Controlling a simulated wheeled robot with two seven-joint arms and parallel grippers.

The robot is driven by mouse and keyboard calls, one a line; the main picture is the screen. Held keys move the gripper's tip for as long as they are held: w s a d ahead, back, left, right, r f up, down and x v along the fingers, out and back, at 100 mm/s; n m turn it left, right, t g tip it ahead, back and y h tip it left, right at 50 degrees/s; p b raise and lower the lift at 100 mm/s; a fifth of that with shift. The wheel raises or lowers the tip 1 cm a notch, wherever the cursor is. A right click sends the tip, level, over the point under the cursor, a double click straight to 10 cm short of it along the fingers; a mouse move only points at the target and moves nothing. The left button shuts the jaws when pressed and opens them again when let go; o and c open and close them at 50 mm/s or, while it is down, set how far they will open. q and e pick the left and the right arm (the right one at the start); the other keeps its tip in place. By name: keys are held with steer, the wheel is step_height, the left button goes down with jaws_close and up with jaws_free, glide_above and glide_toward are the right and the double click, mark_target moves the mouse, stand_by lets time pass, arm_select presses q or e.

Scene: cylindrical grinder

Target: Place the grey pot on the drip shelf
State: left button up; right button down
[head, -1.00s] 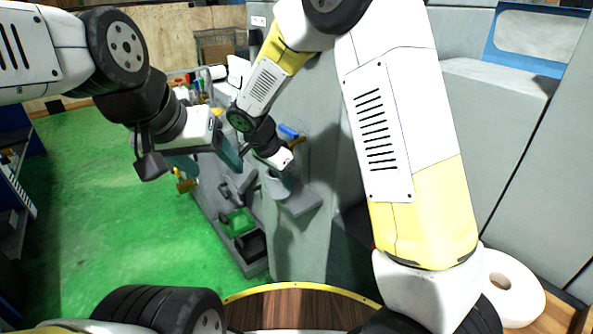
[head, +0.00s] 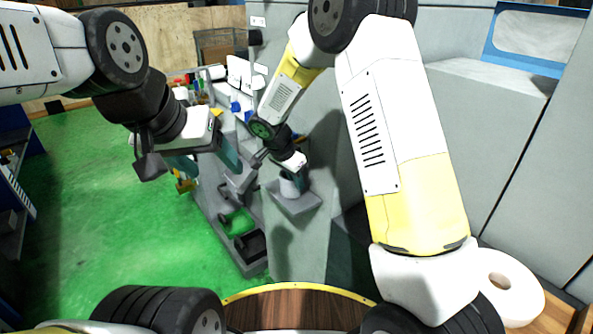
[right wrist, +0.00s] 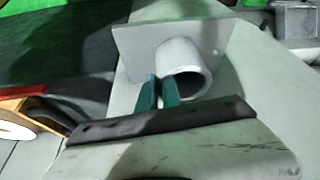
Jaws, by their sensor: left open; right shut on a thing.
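The grey pot (head: 289,187) is a small open cylinder. It stands roughly upright over the drip shelf (head: 306,205), a small grey ledge on the machine's side wall. My right gripper (head: 300,178) is shut on the pot from above. In the right wrist view, the teal fingers (right wrist: 158,94) grip the near rim of the pot (right wrist: 181,68), and its far end lies against or just above the shelf plate (right wrist: 130,46). I cannot tell whether pot and shelf touch. My left gripper (head: 205,160) is open and empty, left of the machine.
The grey machine wall (head: 300,245) rises beside the shelf. A bench with a green item (head: 237,222) and a dark bin (head: 250,245) is to the left. A white ring (head: 508,284) lies at lower right. Green floor (head: 100,230) is open at left.

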steer(key=c, duration=1.5)
jaws_free()
steer(key=shift+c, duration=0.2)
steer(key=v, duration=1.2)
steer(key=s+d+r+n+t+y, duration=0.1)
steer(key=s+d+r+n+y, duration=0.1)
steer(key=s+d+r+n, duration=0.3)
steer(key=s+d+r+n+t+y, duration=0.2)
steer(key=s+d+r, duration=0.5)
steer(key=s+d, duration=0.5)
steer(key=s+n+y, duration=0.1)
steer(key=s+n, duration=0.1)
steer(key=s, duration=0.4)
steer(key=shift+s+r+n, duration=0.15)
steer(key=shift+s+n, duration=0.15)
steer(key=shift+n, duration=0.1)
